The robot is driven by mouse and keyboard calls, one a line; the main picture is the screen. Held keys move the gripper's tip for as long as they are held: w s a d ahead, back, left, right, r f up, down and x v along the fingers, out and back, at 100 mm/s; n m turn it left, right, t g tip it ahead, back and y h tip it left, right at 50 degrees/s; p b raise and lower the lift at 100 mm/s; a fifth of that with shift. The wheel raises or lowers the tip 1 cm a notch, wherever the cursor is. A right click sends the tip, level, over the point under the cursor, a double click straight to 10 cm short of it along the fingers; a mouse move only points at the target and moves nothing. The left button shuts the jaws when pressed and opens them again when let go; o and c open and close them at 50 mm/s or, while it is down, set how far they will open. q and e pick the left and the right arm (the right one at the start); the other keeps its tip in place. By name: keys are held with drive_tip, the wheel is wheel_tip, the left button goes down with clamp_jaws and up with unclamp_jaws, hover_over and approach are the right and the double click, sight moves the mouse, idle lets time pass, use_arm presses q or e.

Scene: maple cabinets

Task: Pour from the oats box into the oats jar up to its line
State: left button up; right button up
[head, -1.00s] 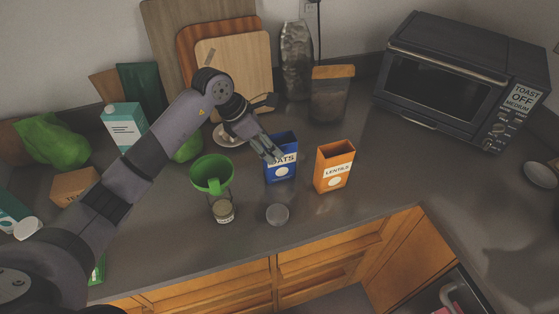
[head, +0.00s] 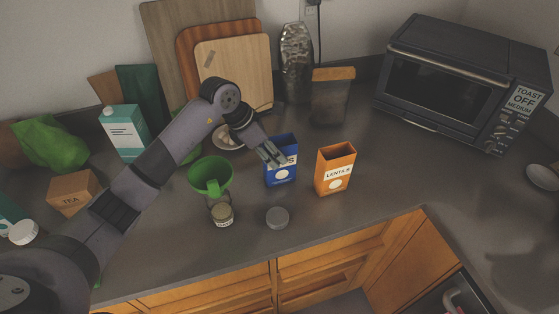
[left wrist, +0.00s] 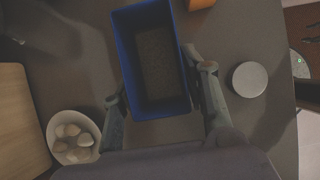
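The blue oats box (head: 285,175) stands upright and open-topped on the counter. In the left wrist view the box (left wrist: 156,60) shows oats inside, well below its rim. My left gripper (head: 270,155) is at the box, its fingers (left wrist: 152,88) on either side of it; they look open, with a small gap at the left side. The oats jar (head: 222,214) stands to the left with a green funnel (head: 210,175) in its mouth. Its label is too small to read, and its line cannot be made out. My right gripper is not in view.
An orange lentils box (head: 334,170) stands just right of the oats box. A grey round lid (head: 277,217) lies in front; it also shows in the left wrist view (left wrist: 249,79). A bowl of pale round things (left wrist: 74,137) is behind. A toaster oven (head: 460,80) is at right.

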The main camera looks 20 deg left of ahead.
sight(276, 142)
use_arm(q)
drive_tip(key=c, duration=0.5)
drive_tip(key=shift+c, duration=0.7)
drive_tip(key=shift+r, duration=0.2)
drive_tip(key=shift+r+p, duration=1.2)
drive_tip(key=shift+r, duration=1.15)
